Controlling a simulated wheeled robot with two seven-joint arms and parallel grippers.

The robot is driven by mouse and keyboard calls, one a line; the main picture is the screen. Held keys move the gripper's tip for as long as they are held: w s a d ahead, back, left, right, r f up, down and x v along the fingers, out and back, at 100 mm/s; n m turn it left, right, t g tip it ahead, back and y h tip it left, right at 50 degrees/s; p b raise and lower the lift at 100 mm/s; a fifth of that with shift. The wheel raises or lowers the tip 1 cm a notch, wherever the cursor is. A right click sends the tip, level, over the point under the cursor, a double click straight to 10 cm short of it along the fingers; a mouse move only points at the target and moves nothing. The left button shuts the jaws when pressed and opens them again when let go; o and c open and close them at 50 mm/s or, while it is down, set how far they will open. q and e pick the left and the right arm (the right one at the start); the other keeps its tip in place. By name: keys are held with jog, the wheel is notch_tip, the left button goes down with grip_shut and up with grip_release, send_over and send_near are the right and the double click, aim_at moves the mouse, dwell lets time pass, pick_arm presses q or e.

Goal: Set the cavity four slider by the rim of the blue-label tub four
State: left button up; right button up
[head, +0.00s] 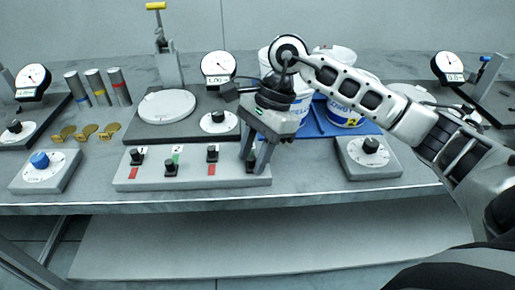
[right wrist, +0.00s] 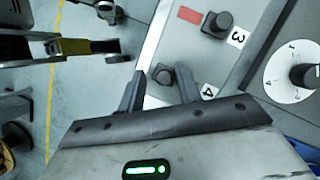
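The slider panel (head: 190,180) is a grey box at the table's front with a row of black knobs. The cavity four slider knob (right wrist: 163,73) shows beside the printed 4 in the right wrist view. My right gripper (head: 256,168) is over the panel's right end, its fingers apart on either side of that knob; contact cannot be told. White tubs with blue labels stand behind the gripper: one tub (head: 343,117) bears a yellow 2, another (head: 302,103) is partly hidden by my wrist. Which tub is four cannot be read. My left gripper is not in view.
Knob three (head: 212,155) sits left of the gripper. A dial box (head: 368,157) stands right of the panel, and another with a blue knob (head: 40,160) at far left. A round plate (head: 167,105) and gauge (head: 218,68) stand behind. The tubs stand on a blue mat.

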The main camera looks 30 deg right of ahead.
jog(key=shift+w+d+r, duration=0.1)
jog(key=shift+d+r, duration=0.15)
jog(key=shift+r, duration=0.2)
jog(key=v, duration=1.5)
jog(key=shift+b, duration=0.3)
jog(key=shift+a, duration=0.15)
